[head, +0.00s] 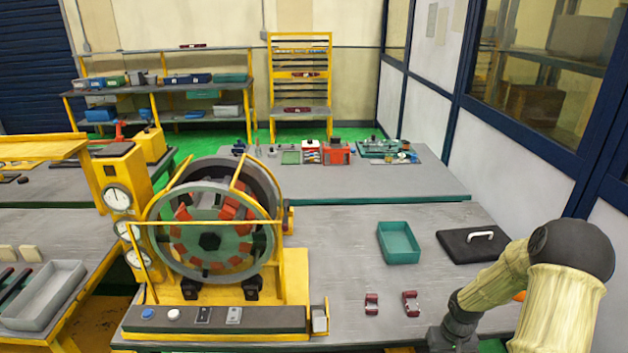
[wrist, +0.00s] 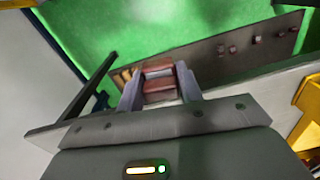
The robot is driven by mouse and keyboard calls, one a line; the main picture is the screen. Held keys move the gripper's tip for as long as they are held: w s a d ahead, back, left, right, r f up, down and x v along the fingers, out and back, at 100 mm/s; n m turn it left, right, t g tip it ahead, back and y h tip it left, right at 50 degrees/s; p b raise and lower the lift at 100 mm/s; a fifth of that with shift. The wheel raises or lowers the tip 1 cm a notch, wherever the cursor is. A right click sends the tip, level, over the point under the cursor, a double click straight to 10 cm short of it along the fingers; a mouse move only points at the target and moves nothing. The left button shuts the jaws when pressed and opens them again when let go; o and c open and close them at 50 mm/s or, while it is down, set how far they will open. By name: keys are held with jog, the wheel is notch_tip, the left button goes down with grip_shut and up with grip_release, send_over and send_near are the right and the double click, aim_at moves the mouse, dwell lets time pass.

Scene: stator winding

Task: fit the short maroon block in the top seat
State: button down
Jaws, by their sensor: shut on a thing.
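My gripper (wrist: 160,84) is shut on a maroon block (wrist: 158,67) with a grey middle, seen between the two grey fingers in the wrist view. In the head view my arm enters at the right; the fingers and held block are not visible there. The round stator (head: 210,240) stands left of centre in a yellow frame, with red blocks around its green inner ring. Its top is partly behind a yellow bar, and I cannot clearly make out the top seat. Two more maroon blocks lie on the table, one at left (head: 371,303) and one at right (head: 411,303).
A teal tray (head: 398,243) and a black board with a white handle (head: 472,244) lie on the grey table (head: 335,250). A control strip (head: 215,320) runs along the stator's front. Gauges (head: 118,198) stand at its left. The table right of the stator is mostly clear.

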jog(key=w+a+f, duration=0.1)
jog(key=a+f, duration=0.2)
jog(key=a, duration=0.4)
jog(key=w+a+f, duration=0.1)
jog(key=a+f, duration=0.2)
jog(key=a, duration=0.5)
jog(key=shift+d+f, duration=0.1)
jog(key=shift+d, duration=0.05)
